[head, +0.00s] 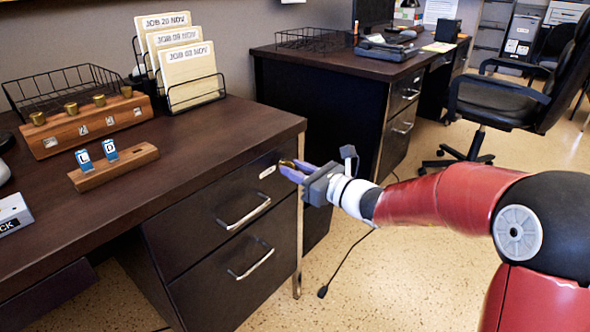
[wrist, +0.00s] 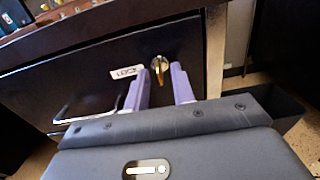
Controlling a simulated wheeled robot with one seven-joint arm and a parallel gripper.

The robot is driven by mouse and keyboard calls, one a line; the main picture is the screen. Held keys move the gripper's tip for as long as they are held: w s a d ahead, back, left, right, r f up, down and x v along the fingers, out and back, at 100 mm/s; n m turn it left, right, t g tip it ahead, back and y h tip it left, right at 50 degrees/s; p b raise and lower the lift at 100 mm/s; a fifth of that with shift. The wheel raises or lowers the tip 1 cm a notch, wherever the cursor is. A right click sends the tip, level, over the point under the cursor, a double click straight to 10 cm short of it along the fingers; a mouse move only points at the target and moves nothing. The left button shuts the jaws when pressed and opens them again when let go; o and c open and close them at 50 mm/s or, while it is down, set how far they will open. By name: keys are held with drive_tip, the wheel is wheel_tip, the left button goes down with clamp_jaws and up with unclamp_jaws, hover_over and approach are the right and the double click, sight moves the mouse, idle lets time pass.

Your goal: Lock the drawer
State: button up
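The upper drawer (head: 215,198) of the dark desk is shut, its front flush, with a silver bar handle (head: 244,212). At its upper right is a brass key or knob (wrist: 159,66), beside a white label (wrist: 127,72) reading LOCK. My gripper (head: 291,170) is at the drawer's upper right corner. In the wrist view, its two purple fingers are apart, one on each side of the brass piece, with visible gaps. The brass piece looks upright in that view. In the head view, it is partly hidden by the fingers.
A lower drawer (head: 225,275) with its own handle is shut. On the desk top are a wooden rack with brass knobs (head: 88,120), a wooden holder with letter tiles (head: 113,168), a wire tray (head: 65,88) and job cards (head: 187,70). An office chair (head: 500,100) stands behind my arm.

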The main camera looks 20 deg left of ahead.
drive_tip(key=v, duration=0.7)
drive_tip(key=shift+s+d, duration=0.1)
drive_tip(key=s+d+n+g+h+p, duration=0.1)
drive_tip(key=s+d+n+g+h, duration=0.15)
drive_tip(key=s+n, duration=0.5)
drive_tip(key=s+d+n+g+h+p, duration=0.2)
drive_tip(key=s+d+n+h, duration=0.2)
drive_tip(key=s+n, duration=0.3)
drive_tip(key=s+d+r+n+t+h+p, duration=0.1)
drive_tip(key=s+d+n+h, duration=0.3)
drive_tip(key=d, duration=0.6)
drive_tip(key=s+d+r+n+t+h+p, duration=0.1)
drive_tip(key=s+d+n+h, duration=0.3)
drive_tip(key=d, duration=0.6)
drive_tip(key=s+t+h, duration=0.1)
drive_tip(key=s+h, duration=0.1)
drive_tip(key=shift+s+d, duration=0.2)
drive_tip(key=shift+s, duration=0.05)
